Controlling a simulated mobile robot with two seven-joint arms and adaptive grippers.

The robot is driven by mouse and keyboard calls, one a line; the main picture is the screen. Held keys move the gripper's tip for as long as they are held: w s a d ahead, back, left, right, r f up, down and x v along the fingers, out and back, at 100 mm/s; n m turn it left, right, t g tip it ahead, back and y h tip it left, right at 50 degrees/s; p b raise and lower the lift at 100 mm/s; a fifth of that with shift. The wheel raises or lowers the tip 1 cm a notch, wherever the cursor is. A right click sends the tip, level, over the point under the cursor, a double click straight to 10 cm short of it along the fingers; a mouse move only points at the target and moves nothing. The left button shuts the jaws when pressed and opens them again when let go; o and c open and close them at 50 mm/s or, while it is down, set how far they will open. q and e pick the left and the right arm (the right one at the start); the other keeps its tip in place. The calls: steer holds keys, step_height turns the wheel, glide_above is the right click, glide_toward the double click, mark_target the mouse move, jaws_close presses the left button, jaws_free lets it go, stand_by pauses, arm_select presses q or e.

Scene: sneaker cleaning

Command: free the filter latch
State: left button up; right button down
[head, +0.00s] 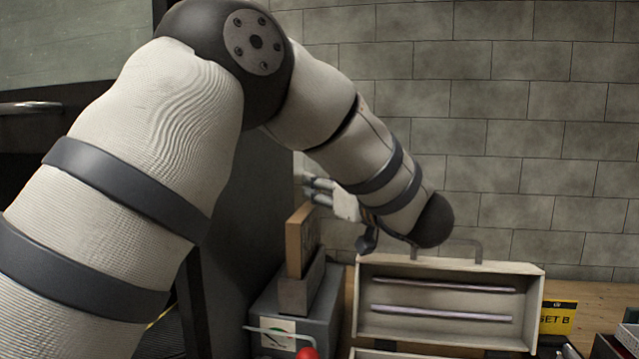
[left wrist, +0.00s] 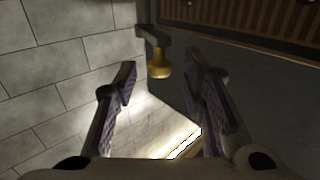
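In the left wrist view, a brass-coloured knob (left wrist: 159,64) hangs from a dark bracket at the edge of a dark panel (left wrist: 250,85). It looks like the filter latch, but no label shows. My left gripper (left wrist: 161,82) is open, with one finger on each side of the view. The knob appears between and beyond the fingertips, with no visible contact. In the head view, my left arm hides most of this area, and only a small dark part of the left gripper (head: 368,241) shows below the wrist. My right gripper is in neither view.
A brown slatted grille (left wrist: 245,18) runs above the dark panel. In the head view, an open pale case (head: 450,286) with two rods stands on the wooden bench. A grey box (head: 325,300), a wooden block (head: 299,242) and a yellow sign (head: 558,317) are nearby. A block wall stands behind.

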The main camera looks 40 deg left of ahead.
arm_select(q)
steer(key=shift+x, duration=1.35)
jaws_close()
steer(key=shift+w+d, duration=0.1)
steer(key=shift+w+d+f+n+g+y+b, duration=0.15)
steer(key=shift+w+n+g+b, duration=0.15)
steer(key=shift+g, duration=0.2)
steer(key=shift+w+f+n+g+y+b, duration=0.1)
steer(key=shift+n+g+y+b, duration=0.1)
steer(key=shift+n+g, duration=0.25)
steer(key=shift+w+d+r+n+g+b, duration=0.1)
steer(key=shift+w+n+g+b, duration=0.1)
steer(key=shift+n+g+b, duration=0.85)
steer(key=shift+w+d+r+n+g+b, duration=0.15)
steer(key=shift+n+g+b, duration=0.3)
steer(key=shift+g, duration=1.15)
steer(key=shift+w+d+n+g+b, duration=0.1)
steer(key=shift+w+n+g+b, duration=0.15)
steer(key=shift+n+g+b, duration=0.8)
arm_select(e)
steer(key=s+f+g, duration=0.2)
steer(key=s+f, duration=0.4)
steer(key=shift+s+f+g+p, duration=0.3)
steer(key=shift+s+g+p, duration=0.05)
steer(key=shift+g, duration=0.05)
arm_select(q)
steer(key=shift+g, duration=0.25)
